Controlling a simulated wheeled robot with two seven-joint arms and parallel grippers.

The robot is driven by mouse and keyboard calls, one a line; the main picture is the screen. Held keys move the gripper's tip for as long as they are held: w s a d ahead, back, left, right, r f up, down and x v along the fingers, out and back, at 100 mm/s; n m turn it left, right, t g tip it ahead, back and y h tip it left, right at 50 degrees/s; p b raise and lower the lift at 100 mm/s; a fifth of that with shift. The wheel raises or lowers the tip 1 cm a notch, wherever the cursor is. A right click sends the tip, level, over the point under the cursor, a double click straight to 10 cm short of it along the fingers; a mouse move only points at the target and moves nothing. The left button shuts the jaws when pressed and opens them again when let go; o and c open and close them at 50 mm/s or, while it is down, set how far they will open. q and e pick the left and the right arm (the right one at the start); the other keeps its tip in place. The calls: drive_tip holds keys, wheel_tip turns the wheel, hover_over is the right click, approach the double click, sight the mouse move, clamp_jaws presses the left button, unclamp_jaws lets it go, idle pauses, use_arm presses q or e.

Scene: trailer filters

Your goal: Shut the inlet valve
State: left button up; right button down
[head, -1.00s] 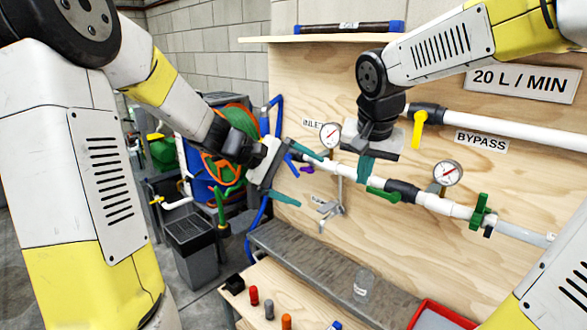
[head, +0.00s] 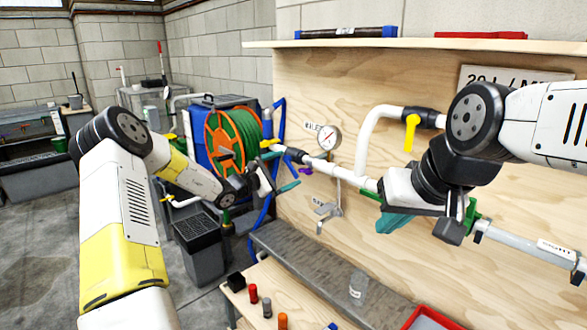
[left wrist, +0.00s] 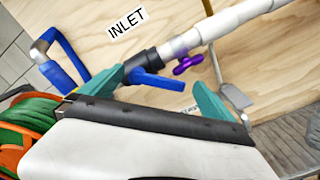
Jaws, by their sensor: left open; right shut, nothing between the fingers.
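The inlet valve with its blue lever (head: 296,156) sits at the left end of the white pipe, below the INLET label (head: 313,126). In the left wrist view the blue lever (left wrist: 158,83) slants away from the pipe line. My left gripper (head: 279,172) is open at the pipe's left end. In the left wrist view its teal fingers (left wrist: 160,92) lie on either side of the lever, and contact cannot be told. My right gripper (head: 396,222) is shut and empty in front of the pipe further right, hiding part of it.
A purple wing handle (left wrist: 188,64) sits on the pipe close to the blue lever. A gauge (head: 328,137) stands above the pipe. A yellow lever (head: 411,132) is on the bypass pipe. A grey shelf (head: 300,258) runs below. A hose reel (head: 232,140) stands behind my left gripper.

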sight(290, 169)
use_arm(q)
drive_tip(key=shift+x, duration=1.5)
drive_tip(key=c, duration=2)
drive_tip(key=shift+c, duration=0.2)
drive_tip(key=shift+f+m, duration=0.1)
drive_tip(key=shift+m, duration=0.2)
drive_tip(key=m, duration=0.2)
drive_tip(key=f+m, duration=0.1)
drive_tip(key=m, duration=0.1)
drive_tip(key=shift+w+a, duration=0.3)
drive_tip(key=shift+w, duration=0.05)
drive_tip(key=m, duration=0.3)
drive_tip(key=w+a+m, duration=0.1)
drive_tip(key=shift+f+m, duration=0.4)
drive_tip(key=o, duration=2)
